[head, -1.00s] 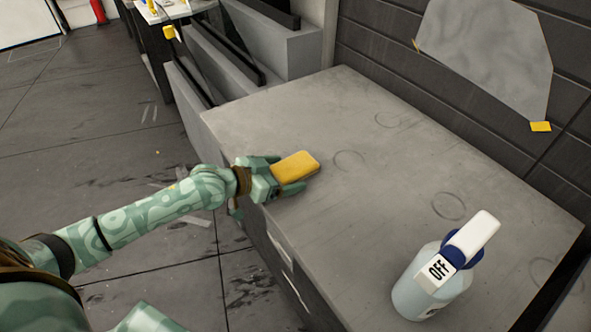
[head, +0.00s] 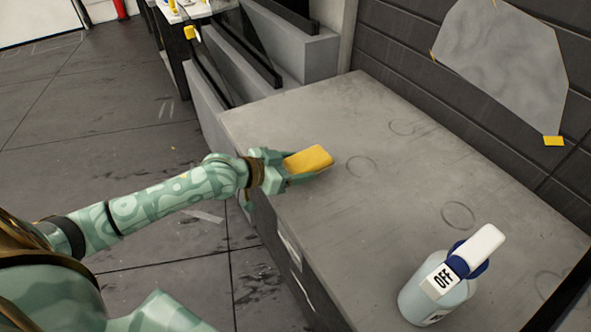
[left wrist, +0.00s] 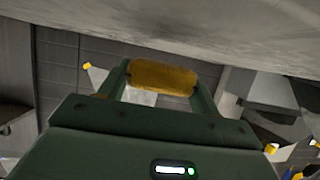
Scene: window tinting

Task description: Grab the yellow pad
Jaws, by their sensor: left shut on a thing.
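The yellow pad (head: 309,159) is a small rounded block at the left edge of the grey worktop in the head view. My left gripper (head: 296,168) is shut on it, with its fingers along the pad's two sides. In the left wrist view the pad (left wrist: 164,76) spans between the two green fingers (left wrist: 160,92). Whether the pad touches the worktop is hard to tell. My right gripper is not in view.
A spray bottle (head: 436,292) with a blue and white head marked OFF stands at the worktop's (head: 400,205) near right. A grey sheet (head: 502,65) with yellow corner tabs hangs on the dark wall. The middle of the worktop is clear.

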